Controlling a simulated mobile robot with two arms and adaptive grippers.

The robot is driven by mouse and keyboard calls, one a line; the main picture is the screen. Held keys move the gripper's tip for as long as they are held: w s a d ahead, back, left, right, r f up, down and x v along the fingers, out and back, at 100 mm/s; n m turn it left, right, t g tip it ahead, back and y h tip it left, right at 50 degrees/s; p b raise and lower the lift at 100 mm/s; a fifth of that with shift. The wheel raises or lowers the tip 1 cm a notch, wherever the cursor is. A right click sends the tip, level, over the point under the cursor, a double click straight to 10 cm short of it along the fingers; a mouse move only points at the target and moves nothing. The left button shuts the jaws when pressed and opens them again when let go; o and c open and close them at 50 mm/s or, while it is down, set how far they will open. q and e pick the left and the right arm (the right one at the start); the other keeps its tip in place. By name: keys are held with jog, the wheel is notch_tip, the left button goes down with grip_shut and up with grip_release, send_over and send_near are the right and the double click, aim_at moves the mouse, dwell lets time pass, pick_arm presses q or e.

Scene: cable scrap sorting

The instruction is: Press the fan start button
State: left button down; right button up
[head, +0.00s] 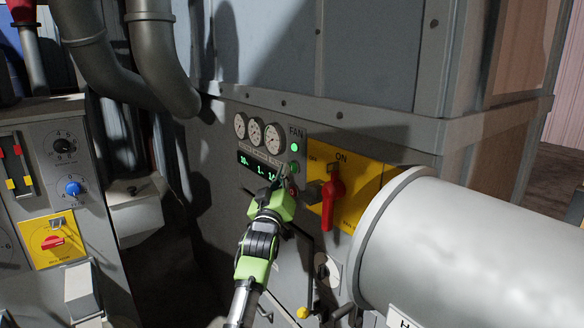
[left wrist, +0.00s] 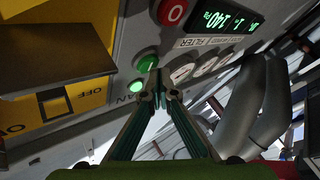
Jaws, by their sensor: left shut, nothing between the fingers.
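The fan panel carries a green start button (head: 295,167) below a brightly lit green lamp (head: 294,147) and the FAN label. In the left wrist view the green button (left wrist: 147,61) lies just beyond my fingertips, with the lit lamp (left wrist: 137,87) beside it. A red button marked O (left wrist: 172,11) is on the button's other side. My left gripper (head: 284,174) is shut and empty, its tips at the green button; the wrist view shows the tips (left wrist: 159,82) overlapping the button's lower edge. I cannot tell whether they touch it. My right gripper is not in view.
Gauges (head: 255,131) and a digital display (head: 258,167) sit left of the buttons. A large grey cylinder (head: 470,245) fills the lower right.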

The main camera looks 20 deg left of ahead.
pick_arm(q)
jog(key=shift+s+a, duration=0.1)
jog(key=shift+s, duration=0.2)
jog(key=s+a+p, duration=0.1)
jog(key=s+p, duration=0.1)
jog(key=s, duration=0.1)
jog(key=s+a, duration=0.1)
jog(key=shift+s+a+p, duration=0.15)
jog(key=shift+a+p, duration=0.15)
jog(key=shift+p, duration=0.1)
dwell(0.6)
